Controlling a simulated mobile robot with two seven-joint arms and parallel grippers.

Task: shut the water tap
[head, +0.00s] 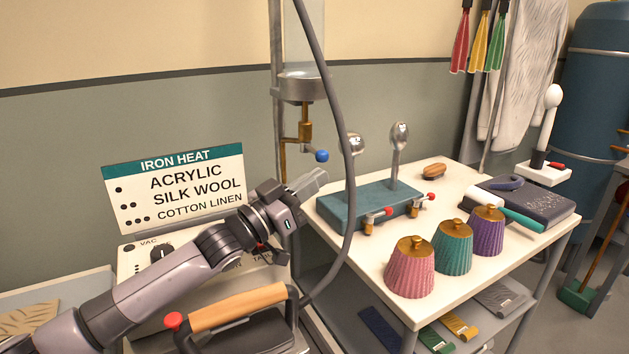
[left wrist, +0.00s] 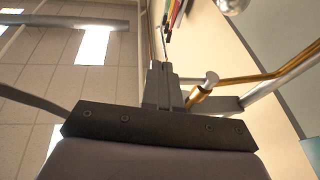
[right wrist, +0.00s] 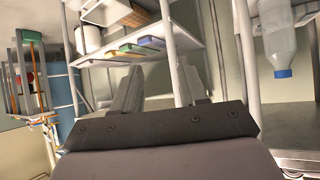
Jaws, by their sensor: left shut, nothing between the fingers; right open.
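A brass tap (head: 304,128) hangs under a clear, steel-bottomed tank (head: 302,84) on a post. Its handle ends in a blue ball (head: 321,156) and sticks out to the right of the tap body. My left gripper (head: 318,178) is shut and empty, just below the blue ball in the picture; I cannot tell whether they touch. In the left wrist view its closed fingers (left wrist: 163,85) stand beside a brass part with a pale round end (left wrist: 210,78). My right gripper (right wrist: 157,85) is open and empty in the right wrist view, and is outside the head view.
A grey hose (head: 345,140) hangs just right of my left gripper. A teal block (head: 365,203) with two small red-handled taps (head: 378,213) stands on the white table (head: 470,275). Several ribbed pots (head: 410,268) are in front. An iron (head: 235,320) sits below my left arm.

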